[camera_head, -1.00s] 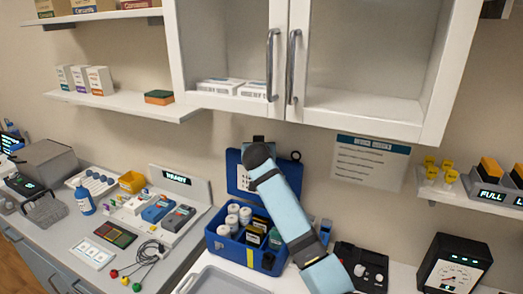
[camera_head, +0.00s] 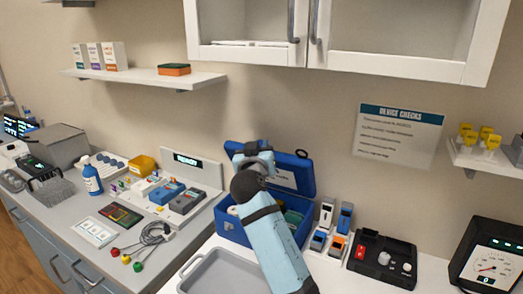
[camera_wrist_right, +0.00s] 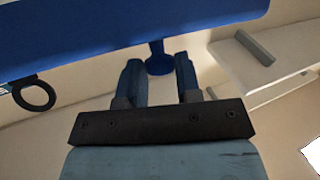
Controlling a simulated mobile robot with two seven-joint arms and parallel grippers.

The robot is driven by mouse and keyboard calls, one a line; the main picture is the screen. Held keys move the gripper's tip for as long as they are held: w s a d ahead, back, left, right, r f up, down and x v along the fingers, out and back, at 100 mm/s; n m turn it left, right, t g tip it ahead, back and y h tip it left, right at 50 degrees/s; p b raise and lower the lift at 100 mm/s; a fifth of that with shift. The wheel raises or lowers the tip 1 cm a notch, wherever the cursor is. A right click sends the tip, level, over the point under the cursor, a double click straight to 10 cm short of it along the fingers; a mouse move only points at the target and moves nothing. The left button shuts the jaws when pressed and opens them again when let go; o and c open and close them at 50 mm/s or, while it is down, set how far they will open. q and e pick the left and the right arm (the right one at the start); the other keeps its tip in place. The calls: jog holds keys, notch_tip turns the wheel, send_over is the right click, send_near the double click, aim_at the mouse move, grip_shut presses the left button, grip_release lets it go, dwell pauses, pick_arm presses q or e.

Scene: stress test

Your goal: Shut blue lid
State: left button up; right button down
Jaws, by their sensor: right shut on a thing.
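The blue lid (camera_head: 306,172) stands open at the back of the blue box (camera_head: 228,226), with a pale label on its inner face. My right gripper (camera_head: 253,156) is at the lid's upper left part in the head view, its arm crossing in front of the box. In the right wrist view, the fingers (camera_wrist_right: 160,78) are either side of a blue knob-like tab (camera_wrist_right: 159,62) below the lid's edge (camera_wrist_right: 90,45). The gripper is shut on this tab. My arm hides part of the box's contents. My left gripper is not in view.
A grey tray (camera_head: 187,284) lies in front of the box. Small coloured devices (camera_head: 319,240) and a black device (camera_head: 384,276) stand to its right. A dial gauge (camera_head: 487,264) is farther right. The wall cupboard (camera_head: 400,62) hangs above.

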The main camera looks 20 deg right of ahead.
jog(key=shift+f, duration=0.25)
jog(key=c, duration=0.8)
grip_release()
